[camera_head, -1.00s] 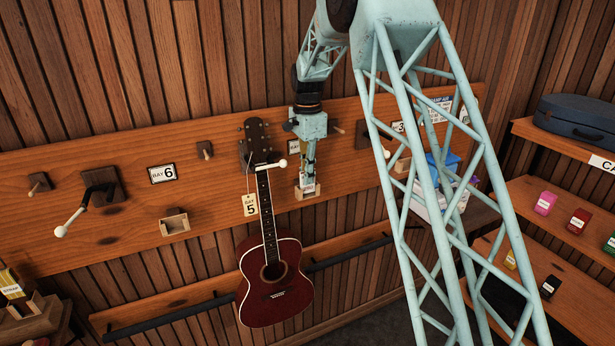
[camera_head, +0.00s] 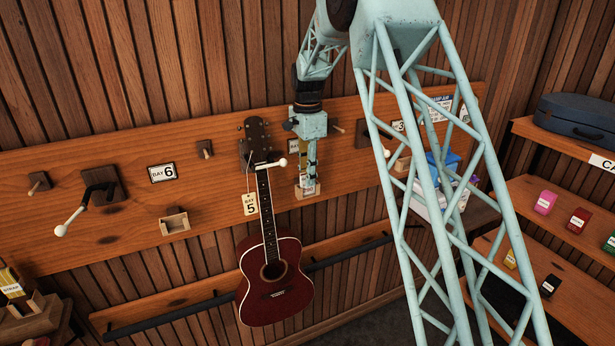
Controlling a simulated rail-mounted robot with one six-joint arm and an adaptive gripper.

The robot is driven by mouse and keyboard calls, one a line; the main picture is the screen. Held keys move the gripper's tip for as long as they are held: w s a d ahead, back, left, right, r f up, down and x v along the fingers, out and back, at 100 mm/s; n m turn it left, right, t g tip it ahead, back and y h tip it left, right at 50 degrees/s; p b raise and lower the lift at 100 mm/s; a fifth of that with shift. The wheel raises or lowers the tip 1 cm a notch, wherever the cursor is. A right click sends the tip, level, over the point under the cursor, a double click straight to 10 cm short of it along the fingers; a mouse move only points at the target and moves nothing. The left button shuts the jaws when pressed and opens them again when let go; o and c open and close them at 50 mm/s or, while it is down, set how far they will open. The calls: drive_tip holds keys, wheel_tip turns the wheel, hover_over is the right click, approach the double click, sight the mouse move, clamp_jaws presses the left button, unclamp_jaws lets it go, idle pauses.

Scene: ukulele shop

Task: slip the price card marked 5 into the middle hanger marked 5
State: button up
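My gripper (camera_head: 307,182) points down at the small wooden pocket (camera_head: 312,190) on the wall board, right of the guitar. Its fingertips are small and partly merged with the pocket; I cannot tell whether they are open or shut, or whether they hold a card. The middle hanger (camera_head: 282,163) is a dark bracket with a white-tipped arm in front of the guitar's neck.
A dark red guitar (camera_head: 272,285) hangs close left of my gripper. An empty hanger (camera_head: 98,190), a BAY 6 sign (camera_head: 162,173) and another wooden pocket (camera_head: 173,222) are further left. Shelves with small coloured packs (camera_head: 545,202) and a blue case (camera_head: 580,122) stand right.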

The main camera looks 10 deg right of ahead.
drive_tip(key=shift+r, duration=0.2)
wheel_tip(320, 180, up, 11)
drive_tip(key=shift+f, duration=0.2)
drive_tip(key=shift+r, duration=0.5)
idle(0.4)
drive_tip(key=shift+r, duration=0.1)
